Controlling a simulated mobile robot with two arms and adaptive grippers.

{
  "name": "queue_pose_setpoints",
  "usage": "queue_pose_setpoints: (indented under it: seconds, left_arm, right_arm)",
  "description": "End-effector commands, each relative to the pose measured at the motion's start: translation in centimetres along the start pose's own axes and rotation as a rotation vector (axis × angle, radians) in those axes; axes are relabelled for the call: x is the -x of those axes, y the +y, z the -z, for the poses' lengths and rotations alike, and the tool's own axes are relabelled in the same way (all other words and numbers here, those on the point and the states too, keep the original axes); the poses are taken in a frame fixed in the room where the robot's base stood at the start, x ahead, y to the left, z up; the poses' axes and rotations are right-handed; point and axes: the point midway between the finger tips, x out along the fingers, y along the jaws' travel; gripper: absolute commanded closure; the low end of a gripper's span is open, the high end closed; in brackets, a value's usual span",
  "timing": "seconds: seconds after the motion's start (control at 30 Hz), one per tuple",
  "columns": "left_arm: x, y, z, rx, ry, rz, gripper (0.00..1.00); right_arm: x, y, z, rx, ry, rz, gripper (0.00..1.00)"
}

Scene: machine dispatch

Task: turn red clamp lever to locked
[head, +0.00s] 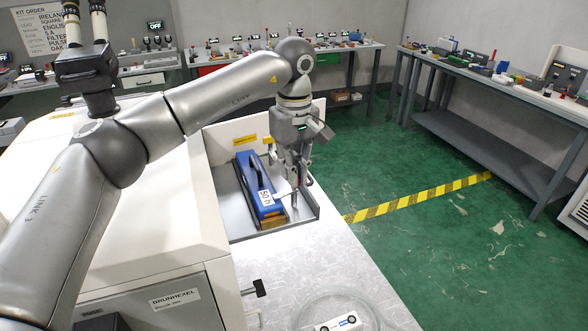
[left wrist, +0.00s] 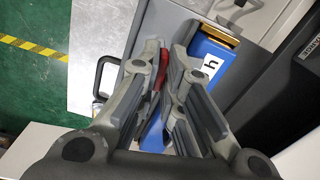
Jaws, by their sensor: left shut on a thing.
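My left gripper (head: 299,172) reaches down beside a blue unit (head: 258,188) with a white label, which sits in a grey tray on the machine. In the left wrist view the fingers (left wrist: 166,52) are closed in on the red clamp lever (left wrist: 160,82), which shows as a thin red strip between them. The blue unit (left wrist: 208,62) lies just right of the fingers there. Most of the lever is hidden by the fingers, and its angle cannot be told. My right gripper is not in view.
The grey tray (head: 236,216) has low walls around the blue unit. A black handle (left wrist: 103,78) shows left of the fingers. Benches with small items stand behind, and a striped floor line (head: 420,197) runs right.

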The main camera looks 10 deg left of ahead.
Motion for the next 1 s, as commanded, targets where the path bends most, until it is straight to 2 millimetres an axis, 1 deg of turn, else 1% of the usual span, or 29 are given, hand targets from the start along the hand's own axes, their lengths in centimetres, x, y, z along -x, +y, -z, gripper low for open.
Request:
queue_pose_setpoints:
  seconds: [0.03,0.2,0.37,0.93,0.97,1.0]
  left_arm:
    - [0.36,0.08,0.09,-0.029,0.002,-0.007,1.0]
    - [0.37,0.08,0.09,-0.117,0.003,-0.008,1.0]
    - [0.38,0.09,0.1,-0.168,0.003,-0.008,1.0]
    - [0.42,0.11,0.11,-0.198,0.005,-0.009,1.0]
    - [0.42,0.11,0.11,-0.198,0.005,-0.009,0.89]
    - [0.4,0.1,0.11,-0.197,0.005,-0.008,0.84]
  right_arm:
    - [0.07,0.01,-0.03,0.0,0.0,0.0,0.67]
    - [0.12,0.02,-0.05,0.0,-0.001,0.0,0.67]
    - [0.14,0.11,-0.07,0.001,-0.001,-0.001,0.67]
    - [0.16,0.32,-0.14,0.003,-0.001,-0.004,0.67]
    - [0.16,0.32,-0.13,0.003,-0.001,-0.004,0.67]
    - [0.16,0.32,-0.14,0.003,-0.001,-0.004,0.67]
